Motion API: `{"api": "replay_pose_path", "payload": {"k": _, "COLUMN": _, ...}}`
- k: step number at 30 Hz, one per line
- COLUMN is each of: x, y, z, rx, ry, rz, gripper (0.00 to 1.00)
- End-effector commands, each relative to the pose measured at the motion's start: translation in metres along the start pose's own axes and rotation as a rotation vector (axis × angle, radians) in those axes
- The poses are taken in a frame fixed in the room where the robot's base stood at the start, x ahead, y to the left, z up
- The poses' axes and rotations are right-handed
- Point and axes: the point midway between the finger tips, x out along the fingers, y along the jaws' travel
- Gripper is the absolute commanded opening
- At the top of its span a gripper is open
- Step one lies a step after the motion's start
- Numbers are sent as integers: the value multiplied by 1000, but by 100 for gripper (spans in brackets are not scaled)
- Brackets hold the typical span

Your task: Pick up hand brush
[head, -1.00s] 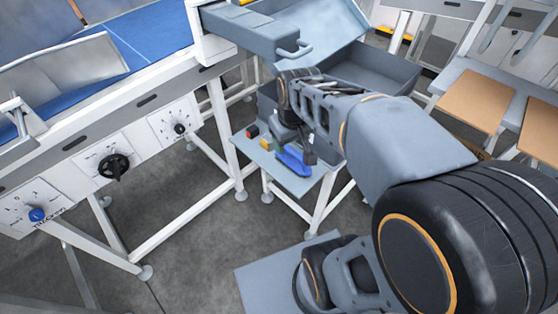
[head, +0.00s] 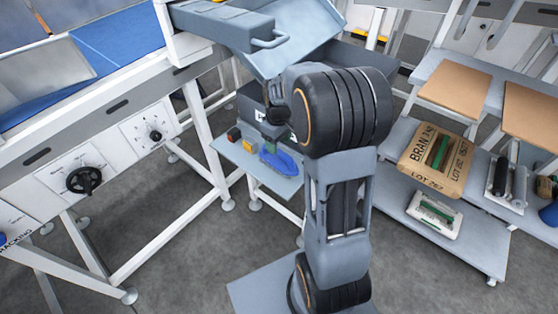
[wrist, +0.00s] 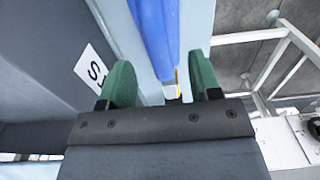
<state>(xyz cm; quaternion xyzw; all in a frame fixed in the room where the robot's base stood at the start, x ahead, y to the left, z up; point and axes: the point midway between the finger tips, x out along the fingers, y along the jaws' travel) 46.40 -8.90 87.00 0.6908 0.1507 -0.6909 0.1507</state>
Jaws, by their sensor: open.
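The blue hand brush (head: 281,161) lies on a small grey shelf (head: 243,160) beside the conveyor in the head view. In the wrist view its blue body (wrist: 157,38) runs down from the top edge toward the gap between my fingers. My gripper (wrist: 162,84) is open, with one green finger on each side of the blue strip's line. The head view shows my gripper (head: 271,133) just above the brush, partly hidden by my arm. I cannot tell how much height separates the fingers from the brush.
Small dark red (head: 234,134) and yellow (head: 249,144) items sit left of the brush. A grey bin with an S label (wrist: 93,68) stands close on the left in the wrist view. A rack with a bran sack (head: 436,160) is at right.

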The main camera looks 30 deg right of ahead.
Motion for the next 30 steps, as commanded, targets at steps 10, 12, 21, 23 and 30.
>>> {"api": "replay_pose_path", "payload": {"k": 10, "x": 33, "y": 2, "z": 2, "rx": 2, "ry": -4, "rz": -3, "gripper": 57}}
{"api": "replay_pose_path", "payload": {"k": 12, "x": 42, "y": 3, "z": 2, "rx": 2, "ry": -2, "rz": -2, "gripper": 57}}
{"api": "replay_pose_path", "payload": {"k": 21, "x": 56, "y": 3, "z": 1, "rx": 1, "ry": 0, "rz": 0, "gripper": 57}}
{"api": "replay_pose_path", "payload": {"k": 23, "x": 56, "y": 3, "z": 1, "rx": 1, "ry": 0, "rz": 0, "gripper": 57}}
{"api": "replay_pose_path", "payload": {"k": 30, "x": 56, "y": 3, "z": 1, "rx": 1, "ry": 0, "rz": 0, "gripper": 43}}
